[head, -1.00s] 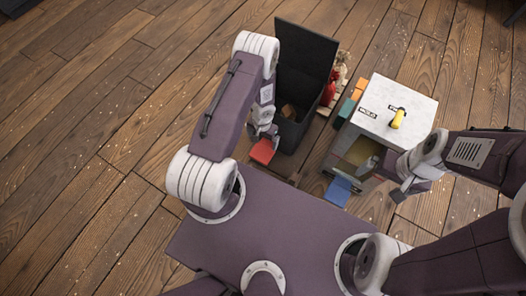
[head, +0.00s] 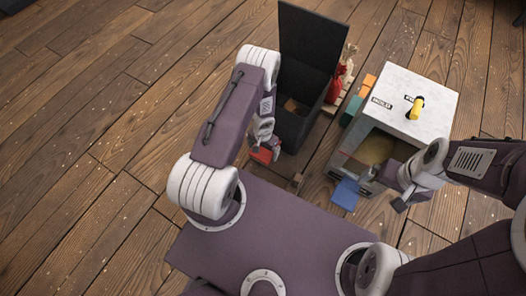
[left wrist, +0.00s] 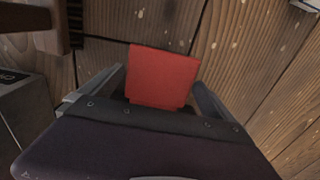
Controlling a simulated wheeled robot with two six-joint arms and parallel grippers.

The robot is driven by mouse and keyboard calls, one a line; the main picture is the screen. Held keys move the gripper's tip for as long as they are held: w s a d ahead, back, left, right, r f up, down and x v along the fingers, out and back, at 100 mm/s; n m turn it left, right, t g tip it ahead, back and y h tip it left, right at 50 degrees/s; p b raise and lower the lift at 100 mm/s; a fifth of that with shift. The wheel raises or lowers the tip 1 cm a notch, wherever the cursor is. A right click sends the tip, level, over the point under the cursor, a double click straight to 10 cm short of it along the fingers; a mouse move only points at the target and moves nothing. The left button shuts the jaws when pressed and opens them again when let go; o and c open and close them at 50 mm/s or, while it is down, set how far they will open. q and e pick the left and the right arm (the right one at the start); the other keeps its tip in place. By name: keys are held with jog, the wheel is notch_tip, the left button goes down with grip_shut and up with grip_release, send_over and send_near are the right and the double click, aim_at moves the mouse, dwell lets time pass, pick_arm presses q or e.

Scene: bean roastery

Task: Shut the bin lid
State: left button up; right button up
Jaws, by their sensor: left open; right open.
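The black bin (head: 296,126) stands in front of me in the head view. Its lid (head: 312,38) is up, standing open at the back, and some brown contents show inside. A flat red panel (head: 260,156) sits low at the bin's near left side. My left gripper (head: 270,151) is over this panel, low beside the bin. In the left wrist view the red panel (left wrist: 163,77) shows between and beyond the two spread fingers; I cannot tell whether they touch it. My right gripper (head: 398,202) is open and empty, near the front of the white-topped cabinet.
The cabinet (head: 432,92) with a yellow handle (head: 416,107) stands right of the bin, its front open. A blue panel (head: 345,193) lies at its front. A red sack (head: 337,86) and coloured blocks (head: 353,108) sit between bin and cabinet. Wooden floor is free at left.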

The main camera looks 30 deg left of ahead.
pick_arm(q)
jog(key=c, duration=1.8)
jog(key=shift+s+f, duration=0.1)
jog(key=shift+f, duration=0.35)
